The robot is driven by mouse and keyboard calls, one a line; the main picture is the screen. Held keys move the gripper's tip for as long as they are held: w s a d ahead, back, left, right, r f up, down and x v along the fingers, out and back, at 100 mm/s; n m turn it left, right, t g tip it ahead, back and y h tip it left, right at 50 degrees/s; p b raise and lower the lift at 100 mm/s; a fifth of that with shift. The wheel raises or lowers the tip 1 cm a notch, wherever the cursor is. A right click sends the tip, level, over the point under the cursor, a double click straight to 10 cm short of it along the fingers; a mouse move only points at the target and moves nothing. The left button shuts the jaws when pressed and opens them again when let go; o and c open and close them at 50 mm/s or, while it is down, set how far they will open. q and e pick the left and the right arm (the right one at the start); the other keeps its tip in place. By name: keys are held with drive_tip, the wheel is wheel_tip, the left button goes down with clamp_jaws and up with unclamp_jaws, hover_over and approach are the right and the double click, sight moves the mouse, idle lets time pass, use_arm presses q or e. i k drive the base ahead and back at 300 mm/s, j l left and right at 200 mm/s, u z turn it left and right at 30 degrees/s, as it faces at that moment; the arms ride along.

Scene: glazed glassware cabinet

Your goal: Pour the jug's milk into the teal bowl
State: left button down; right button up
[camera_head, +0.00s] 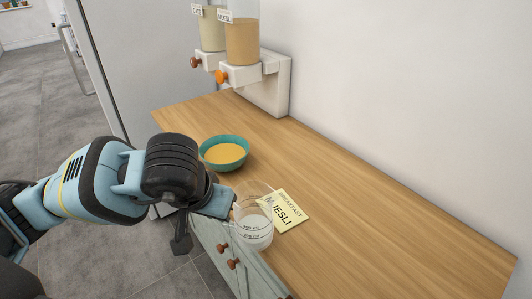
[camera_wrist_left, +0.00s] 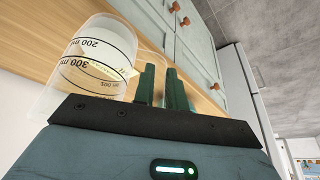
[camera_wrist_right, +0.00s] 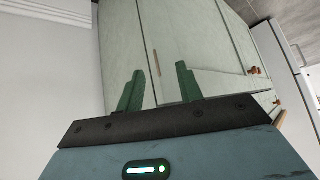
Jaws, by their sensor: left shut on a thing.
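The clear jug (camera_head: 256,228) with dark measuring marks is by the counter's front edge and looks upright, with whitish milk in its lower part. My left gripper (camera_head: 232,203) is at the jug's left side, its fingertips largely hidden in the head view. In the left wrist view the jug (camera_wrist_left: 92,62) stands beside the green fingers (camera_wrist_left: 164,82), which are shut on its handle. I cannot tell if its base touches the counter. The teal bowl (camera_head: 204,154) sits farther back on the counter, filled with yellow-orange cereal. My right gripper (camera_wrist_right: 158,88) is open and empty, facing pale cabinet doors.
A yellow muesli card (camera_head: 287,210) lies just right of the jug. A wall dispenser (camera_head: 242,42) with two cereal tubes stands behind the bowl. The wooden counter (camera_head: 390,220) is clear to the right. Cabinet doors with orange knobs (camera_head: 233,264) are below the front edge.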

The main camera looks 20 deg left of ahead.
sight(227, 152)
drive_tip(key=j+z, duration=0.1)
drive_tip(key=z, duration=0.35)
drive_tip(key=j+z, duration=0.15)
drive_tip(key=z, duration=0.25)
drive_tip(key=i+j+z, duration=0.1)
drive_tip(key=j+z, duration=0.45)
drive_tip(key=j, duration=0.35)
drive_tip(key=k+j+z, duration=0.2)
drive_tip(key=j, duration=1.35)
drive_tip(key=k+z, duration=0.05)
